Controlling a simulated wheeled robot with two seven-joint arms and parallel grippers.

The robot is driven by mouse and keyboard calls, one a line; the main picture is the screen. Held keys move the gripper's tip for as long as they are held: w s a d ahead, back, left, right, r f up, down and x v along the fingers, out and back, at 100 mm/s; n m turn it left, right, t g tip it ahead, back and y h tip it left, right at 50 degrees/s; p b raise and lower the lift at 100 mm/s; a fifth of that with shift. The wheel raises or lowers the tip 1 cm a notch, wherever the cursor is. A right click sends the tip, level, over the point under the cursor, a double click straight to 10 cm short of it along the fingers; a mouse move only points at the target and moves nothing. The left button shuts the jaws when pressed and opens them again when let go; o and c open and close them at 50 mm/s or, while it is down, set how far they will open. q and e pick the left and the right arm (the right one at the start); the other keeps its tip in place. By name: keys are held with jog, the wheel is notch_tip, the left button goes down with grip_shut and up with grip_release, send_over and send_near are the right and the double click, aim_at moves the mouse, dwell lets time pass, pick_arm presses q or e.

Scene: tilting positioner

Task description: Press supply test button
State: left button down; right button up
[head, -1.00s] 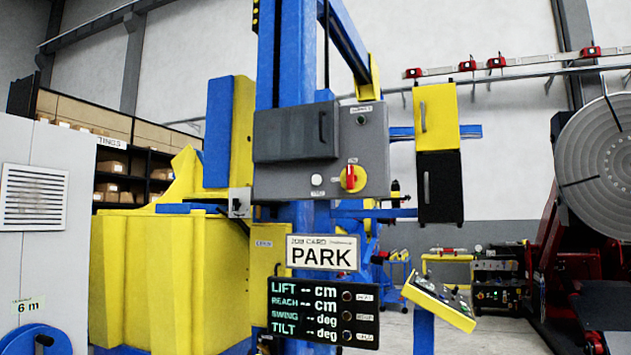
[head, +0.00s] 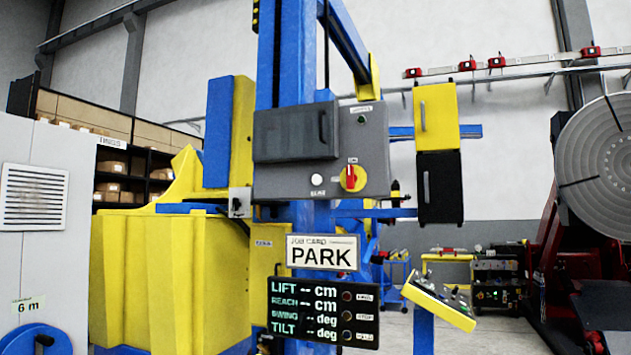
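A grey electrical box (head: 300,180) is mounted on the blue column in the middle of the head view. Low on its face is a round white button (head: 317,179) with a small label under it, too blurred to read surely. To its right is a red rotary switch (head: 351,178) on a yellow plate. A small dark green round lamp or button (head: 362,119) sits at the upper right, under a small label. A darker grey cover with a handle (head: 295,132) is at the upper left. Neither of my grippers shows in the view.
Below the box hang a PARK card (head: 320,253) and a black display (head: 322,312) with dashes for values and several small buttons at right. A tilted yellow control console (head: 438,302) stands lower right. A yellow and black cabinet (head: 437,150) hangs right of the box.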

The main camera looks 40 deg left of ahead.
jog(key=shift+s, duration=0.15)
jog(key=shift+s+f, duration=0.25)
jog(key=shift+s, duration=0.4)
